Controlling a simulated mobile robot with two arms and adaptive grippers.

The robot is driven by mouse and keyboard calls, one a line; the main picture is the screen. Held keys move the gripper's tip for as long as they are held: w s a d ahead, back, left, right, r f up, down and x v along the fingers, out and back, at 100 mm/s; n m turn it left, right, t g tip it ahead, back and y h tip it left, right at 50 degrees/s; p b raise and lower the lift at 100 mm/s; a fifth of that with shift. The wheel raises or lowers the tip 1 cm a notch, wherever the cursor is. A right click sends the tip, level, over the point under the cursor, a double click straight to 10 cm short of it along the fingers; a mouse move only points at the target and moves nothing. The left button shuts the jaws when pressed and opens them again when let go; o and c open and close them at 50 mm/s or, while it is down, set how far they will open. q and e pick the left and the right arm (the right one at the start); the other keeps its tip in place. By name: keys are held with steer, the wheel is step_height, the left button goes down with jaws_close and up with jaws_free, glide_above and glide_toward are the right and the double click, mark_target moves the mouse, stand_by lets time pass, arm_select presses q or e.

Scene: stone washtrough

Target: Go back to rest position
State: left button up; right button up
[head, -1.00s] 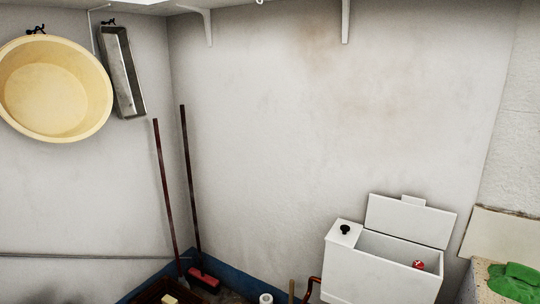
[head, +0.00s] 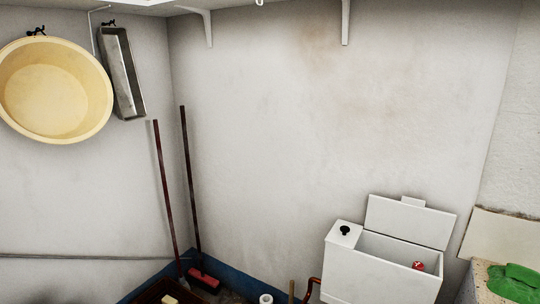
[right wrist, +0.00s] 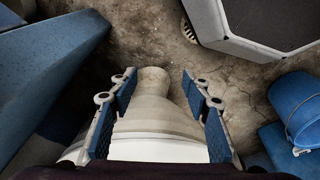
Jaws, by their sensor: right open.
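My right gripper (right wrist: 158,80) shows in the right wrist view, its two blue-padded fingers spread apart on either side. It is open. A pale, rounded, tapering shape (right wrist: 153,112) shows between and beyond the fingers; I cannot tell what it is or whether it touches them. Neither gripper shows in the head view, and my left gripper is in no view.
In the head view, a white lidded washing machine (head: 375,275) stands open at lower right, with a red item (head: 418,266) inside. A green cloth (head: 514,284) lies on a ledge at right. A yellow basin (head: 52,88) hangs at left. Stained floor (right wrist: 160,40) shows beyond the fingers.

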steer(key=s+d+f+g, duration=0.1)
steer(key=s+d+f, duration=0.1)
steer(key=s+f, duration=0.9)
steer(key=s, duration=0.3)
steer(key=shift+s+d+f, duration=0.25)
steer(key=shift+s+d, duration=0.1)
steer(key=shift+s, duration=0.05)
steer(key=shift+c, duration=0.2)
jaws_close()
